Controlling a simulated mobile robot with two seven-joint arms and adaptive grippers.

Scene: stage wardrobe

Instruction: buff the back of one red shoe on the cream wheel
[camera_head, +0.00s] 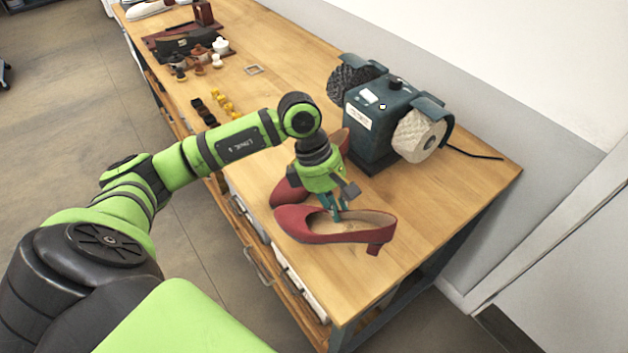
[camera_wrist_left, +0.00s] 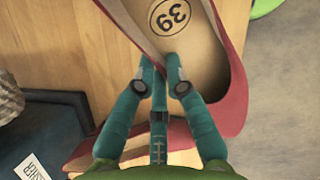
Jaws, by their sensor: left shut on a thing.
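My left gripper (camera_head: 337,213) is shut on the rim of the near red shoe (camera_head: 305,226), a heeled pump with its toe to the left and its heel to the right. In the left wrist view, my left gripper (camera_wrist_left: 160,84) pinches the shoe's side wall, and the insole (camera_wrist_left: 196,48) shows a printed 39. I cannot tell whether this shoe touches the bench. The other red shoe (camera_head: 286,191) is behind it, partly hidden by my gripper; its red side (camera_wrist_left: 176,136) shows behind my fingers. The cream wheel (camera_head: 414,140) is on the right of the dark buffing machine (camera_head: 374,115). My right gripper is out of view.
A dark bristly wheel (camera_head: 350,80) is on the machine's other side. The wooden bench (camera_head: 430,215) is bare at the front right. Yellow and black small pieces (camera_head: 222,102), brushes and a dark case (camera_head: 180,43) lie farther back. A black cable (camera_head: 475,153) runs right.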

